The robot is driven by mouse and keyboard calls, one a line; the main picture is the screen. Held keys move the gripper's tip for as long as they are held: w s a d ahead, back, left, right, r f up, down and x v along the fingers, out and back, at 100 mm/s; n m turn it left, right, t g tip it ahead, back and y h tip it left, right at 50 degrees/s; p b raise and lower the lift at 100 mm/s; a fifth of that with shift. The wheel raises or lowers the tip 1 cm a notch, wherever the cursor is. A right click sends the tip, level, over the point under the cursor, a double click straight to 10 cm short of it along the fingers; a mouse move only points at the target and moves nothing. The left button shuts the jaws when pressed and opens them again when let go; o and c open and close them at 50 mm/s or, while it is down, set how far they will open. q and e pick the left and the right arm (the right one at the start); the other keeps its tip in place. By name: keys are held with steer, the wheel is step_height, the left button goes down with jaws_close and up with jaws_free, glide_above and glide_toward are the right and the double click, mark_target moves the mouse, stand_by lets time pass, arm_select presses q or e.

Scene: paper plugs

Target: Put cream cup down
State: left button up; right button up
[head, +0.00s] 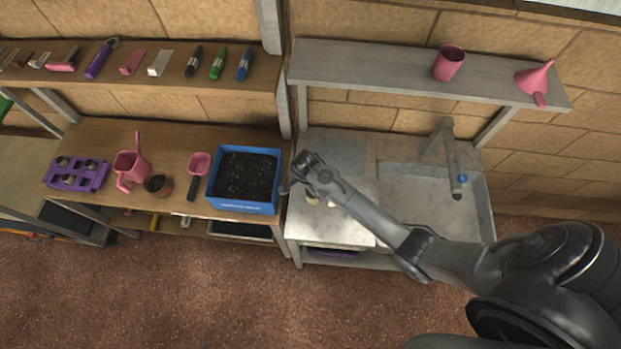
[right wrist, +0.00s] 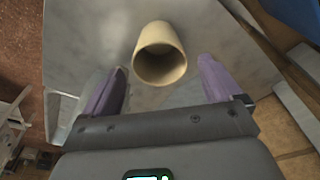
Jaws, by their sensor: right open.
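The cream cup (right wrist: 161,55) stands on the light grey counter (right wrist: 85,45) in the right wrist view. Its open rim faces my camera. My right gripper (right wrist: 163,85) is open, with one purple-grey finger on each side below the cup and a gap to it. In the head view my right gripper (head: 303,172) is at the left part of the counter (head: 345,225), beside the sink. The cup is mostly hidden by the gripper there; only a small pale part shows. My left gripper is not in view.
A blue box of soil (head: 243,180) stands on the wooden bench close left of my right gripper. The sink (head: 435,200) and its tap (head: 450,160) are to the right.

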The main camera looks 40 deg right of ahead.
step_height(320, 180, up, 8)
steer(key=a, duration=0.1)
steer(key=s+a+r+n+t, duration=0.1)
steer(key=s+a+r+n, duration=0.1)
steer(key=s+n, duration=0.4)
steer(key=s+a+r+n+t+y, duration=0.1)
steer(key=s+a+r+n, duration=0.1)
steer(key=s+r+n, duration=0.2)
steer(key=s+a+r+n+t+y, duration=0.1)
steer(key=s+a+r+n, duration=0.1)
steer(key=s+n, duration=0.7)
steer(key=shift+s+r+n+t, duration=0.15)
steer(key=shift+r+n+t, duration=0.15)
steer(key=shift+r+n, duration=0.5)
steer(key=shift+r, duration=0.2)
steer(key=shift+r+p, duration=0.35)
step_height(320, 180, up, 6)
steer(key=p, duration=0.6)
steer(key=c, duration=0.3)
steer(key=shift+f, duration=0.25)
